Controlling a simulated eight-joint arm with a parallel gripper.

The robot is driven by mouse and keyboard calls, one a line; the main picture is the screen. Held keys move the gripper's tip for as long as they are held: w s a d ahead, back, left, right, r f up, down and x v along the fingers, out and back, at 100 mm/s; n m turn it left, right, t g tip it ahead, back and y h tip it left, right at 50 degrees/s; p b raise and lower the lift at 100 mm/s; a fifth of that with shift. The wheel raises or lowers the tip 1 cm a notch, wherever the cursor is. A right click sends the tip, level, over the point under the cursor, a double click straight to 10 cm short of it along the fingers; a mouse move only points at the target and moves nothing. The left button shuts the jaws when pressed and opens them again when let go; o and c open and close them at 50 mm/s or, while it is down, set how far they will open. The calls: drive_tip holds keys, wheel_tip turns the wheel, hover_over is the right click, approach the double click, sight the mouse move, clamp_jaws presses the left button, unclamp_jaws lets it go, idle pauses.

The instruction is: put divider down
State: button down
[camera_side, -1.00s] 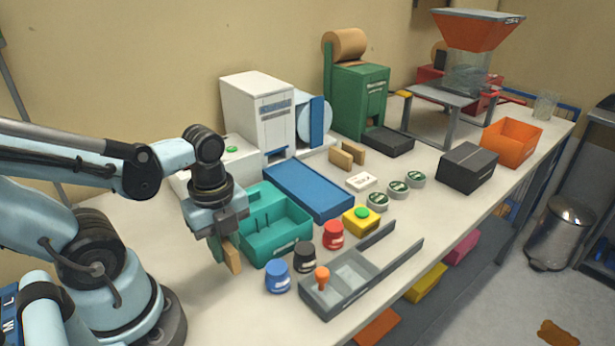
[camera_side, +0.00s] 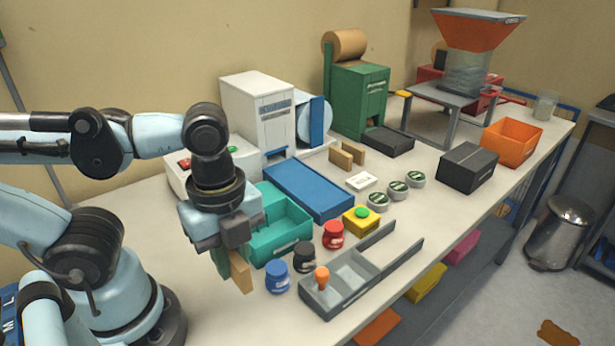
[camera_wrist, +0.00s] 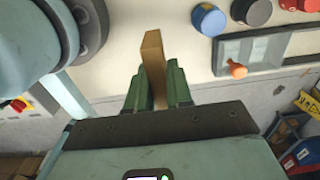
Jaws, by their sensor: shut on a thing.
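My gripper (camera_side: 230,262) is shut on a tan divider (camera_side: 241,275), which hangs upright below the fingers. It is in front of the teal bin (camera_side: 290,235), left of the blue jar (camera_side: 278,278). In the wrist view the divider (camera_wrist: 153,52) stands out between the green fingers (camera_wrist: 158,88), with pale table beyond it. I cannot tell whether its lower end touches the table.
Blue, black and red jars stand to the right, beside a grey tray (camera_side: 330,303) with an orange-knobbed peg (camera_side: 322,278). Two tan blocks (camera_side: 347,155) stand farther back. Bare table (camera_side: 215,315) lies in front of the gripper.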

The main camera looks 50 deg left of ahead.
drive_tip(key=w+a, duration=1.2)
drive_tip(key=w, duration=0.2)
drive_tip(key=shift+f, duration=5.35)
drive_tip(key=shift+f, duration=0.1)
drive_tip(key=c, duration=1)
unclamp_jaws()
